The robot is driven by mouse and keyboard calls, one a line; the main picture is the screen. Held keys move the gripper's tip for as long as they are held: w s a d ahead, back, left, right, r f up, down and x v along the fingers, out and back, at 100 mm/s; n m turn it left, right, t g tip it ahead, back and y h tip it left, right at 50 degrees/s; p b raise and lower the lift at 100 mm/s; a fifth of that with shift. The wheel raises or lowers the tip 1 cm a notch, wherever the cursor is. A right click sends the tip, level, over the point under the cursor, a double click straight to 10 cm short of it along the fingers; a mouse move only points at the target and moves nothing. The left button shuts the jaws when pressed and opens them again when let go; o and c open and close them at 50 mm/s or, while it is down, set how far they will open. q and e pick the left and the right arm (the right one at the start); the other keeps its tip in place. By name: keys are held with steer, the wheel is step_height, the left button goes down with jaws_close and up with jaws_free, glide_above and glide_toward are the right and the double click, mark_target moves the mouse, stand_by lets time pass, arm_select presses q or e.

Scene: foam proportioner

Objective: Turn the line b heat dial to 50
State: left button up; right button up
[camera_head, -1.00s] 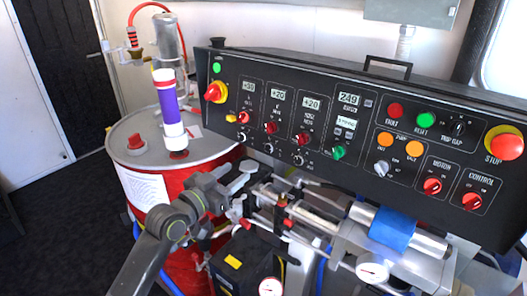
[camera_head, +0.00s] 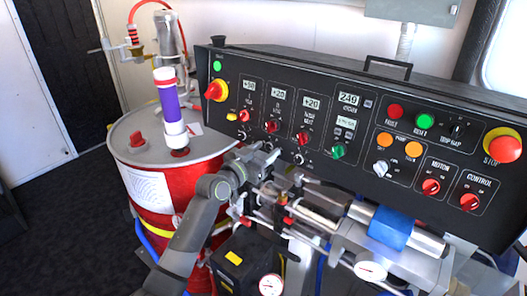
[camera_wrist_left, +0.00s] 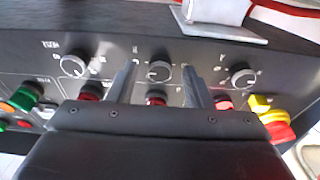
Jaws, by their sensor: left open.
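The line b heat dial (camera_wrist_left: 158,72) is the middle of three small round dials in the left wrist view, taking the middle panel column as line b. It is dark with a pale rim. My left gripper (camera_wrist_left: 157,74) is open, with one finger on each side of this dial; I cannot tell if they touch it. In the head view my left gripper (camera_head: 263,154) is at the panel's lower edge below the middle column and largely hides that dial. The display above that column (camera_head: 279,94) seems to read +20. My right gripper is not in view.
Neighbouring dials (camera_wrist_left: 73,65) (camera_wrist_left: 242,76) sit on both sides, with red knobs (camera_wrist_left: 156,99) close by. A red drum (camera_head: 163,200) stands left of my arm. Pipes and a blue-wrapped cylinder (camera_head: 391,228) lie below the panel.

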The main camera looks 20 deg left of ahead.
arm_select(q)
steer(key=shift+c, duration=0.4)
steer(key=c, duration=0.9)
steer(key=shift+r+n+p, duration=0.15)
steer(key=shift+n+p, duration=0.45)
steer(key=shift+p, duration=0.15)
steer(key=n+y+p, duration=0.1)
steer(key=n+p, duration=0.3)
steer(key=p, duration=0.1)
steer(key=n+y+p, duration=0.1)
steer(key=n+p, duration=0.4)
steer(key=shift+d+r+n+y+p, duration=0.15)
steer(key=shift+d+n+y+p, duration=0.05)
steer(key=shift+n+y+p, duration=0.1)
steer(key=shift+f+n+p, duration=0.2)
steer(key=shift+n+p, duration=1.2)
steer(key=o, duration=1)
steer(key=shift+s, duration=0.15)
